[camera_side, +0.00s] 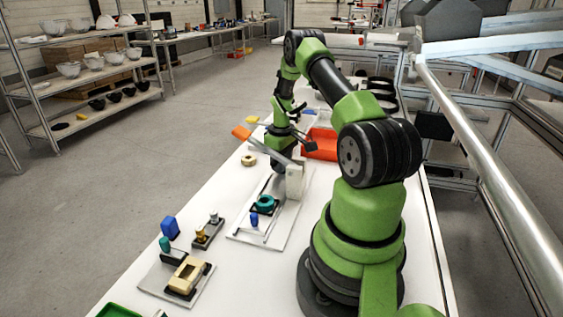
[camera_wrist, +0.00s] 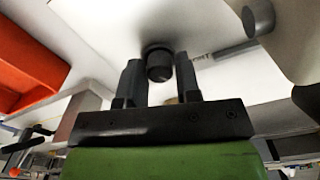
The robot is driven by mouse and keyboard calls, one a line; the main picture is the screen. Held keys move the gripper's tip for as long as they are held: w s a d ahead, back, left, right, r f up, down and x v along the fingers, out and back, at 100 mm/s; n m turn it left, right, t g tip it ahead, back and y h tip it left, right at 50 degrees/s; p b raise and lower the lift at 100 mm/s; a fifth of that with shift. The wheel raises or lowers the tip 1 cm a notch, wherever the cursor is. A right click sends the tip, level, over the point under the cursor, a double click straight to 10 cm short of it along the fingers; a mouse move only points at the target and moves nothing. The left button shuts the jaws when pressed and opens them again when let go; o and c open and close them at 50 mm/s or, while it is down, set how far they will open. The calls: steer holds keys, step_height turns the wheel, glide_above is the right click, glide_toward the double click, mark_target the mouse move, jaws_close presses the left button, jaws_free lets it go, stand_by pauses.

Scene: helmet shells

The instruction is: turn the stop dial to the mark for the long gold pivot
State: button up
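In the wrist view a dark round knob (camera_wrist: 159,66), which looks like the stop dial, stands on a white surface between the two fingers of my gripper (camera_wrist: 159,82). The fingers are apart, one on each side, with a narrow gap showing at each side of the knob. Part of a printed word ending in "ORT" shows to its right. I cannot read the dial's pointer or setting. In the side view my gripper (camera_side: 281,168) is low behind a white upright block (camera_side: 294,182), and the dial is hidden. Gold pivot-like pieces (camera_side: 200,236) stand in a dark holder (camera_side: 208,236).
A white fixture plate (camera_side: 281,229) carries a teal ring (camera_side: 264,203) and a blue part (camera_side: 254,220). An orange bin (camera_side: 321,144) stands behind my gripper. Another plate holds a cream block (camera_side: 187,274). A dark grey cylinder (camera_wrist: 258,18) is close to my right finger's side.

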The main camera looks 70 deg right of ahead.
steer(key=c, duration=0.4)
steer(key=shift+c, duration=0.2)
steer(key=shift+m, duration=2.9)
steer(key=shift+s, duration=0.1)
steer(key=o, duration=0.9)
step_height(320, 180, up, 10)
steer(key=shift+f, duration=0.1)
